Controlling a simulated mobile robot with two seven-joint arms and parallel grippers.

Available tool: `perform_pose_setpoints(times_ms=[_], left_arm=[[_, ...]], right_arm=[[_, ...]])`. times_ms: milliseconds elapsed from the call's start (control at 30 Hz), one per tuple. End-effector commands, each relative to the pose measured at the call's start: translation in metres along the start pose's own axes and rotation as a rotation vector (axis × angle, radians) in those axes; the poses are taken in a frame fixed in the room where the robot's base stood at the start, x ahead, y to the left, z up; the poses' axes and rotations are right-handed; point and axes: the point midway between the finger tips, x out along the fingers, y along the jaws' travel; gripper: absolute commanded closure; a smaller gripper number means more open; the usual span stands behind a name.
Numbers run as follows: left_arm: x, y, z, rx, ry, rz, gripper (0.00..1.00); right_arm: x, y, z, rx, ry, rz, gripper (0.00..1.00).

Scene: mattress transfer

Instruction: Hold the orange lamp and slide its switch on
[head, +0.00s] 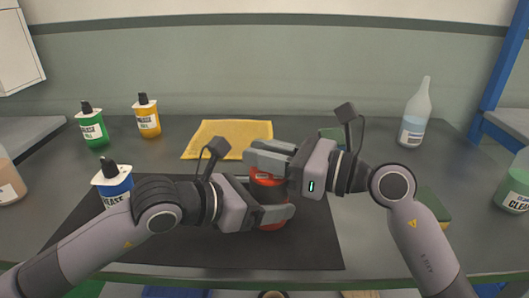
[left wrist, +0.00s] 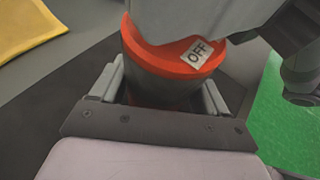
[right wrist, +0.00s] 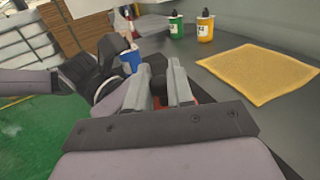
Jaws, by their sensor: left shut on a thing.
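The orange lamp (head: 266,180), orange-red with a dark middle band, stands upright on the dark mat (head: 310,250). My left gripper (head: 290,203) is shut around its middle from the left. The left wrist view shows the lamp's orange rim (left wrist: 160,60) between the fingers, with a white label (left wrist: 198,54) reading OFF. My right gripper (head: 262,153) is at the lamp's top, its fingers drawn close together with only a narrow gap. It covers part of the lamp's top in the left wrist view. The switch itself is hidden.
A yellow cloth (head: 225,137) lies behind the lamp. Green (head: 92,128), yellow (head: 147,118) and blue (head: 113,185) bottles stand to the left. A clear spray bottle (head: 414,118) stands at the back right. A green and yellow sponge (head: 433,205) lies right of the mat, partly behind my right arm.

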Motion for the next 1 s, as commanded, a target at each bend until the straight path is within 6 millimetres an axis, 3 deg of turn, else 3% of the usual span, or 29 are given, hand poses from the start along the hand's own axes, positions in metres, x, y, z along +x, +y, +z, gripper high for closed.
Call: perform_pose_setpoints(times_ms=[300, 567, 600, 667, 1000], left_arm=[[0.000, 0.000, 0.000, 0.000, -0.001, 0.000, 0.72], [-0.001, 0.002, 0.000, -0.001, -0.001, 0.004, 0.72], [-0.001, 0.002, 0.000, -0.001, -0.001, 0.005, 0.72], [-0.001, 0.002, 0.000, -0.002, 0.000, 0.005, 0.72], [0.000, 0.000, 0.000, 0.000, 0.000, 0.001, 0.72]], right_arm=[[-0.019, -0.009, -0.001, 0.000, 0.002, -0.003, 1.00], [-0.022, -0.011, 0.000, 0.000, 0.001, -0.006, 1.00], [-0.022, -0.011, 0.000, 0.000, 0.001, -0.006, 0.75], [-0.022, -0.011, 0.000, 0.000, 0.001, -0.006, 0.55], [-0.023, -0.009, 0.000, 0.000, 0.001, -0.002, 0.55]])
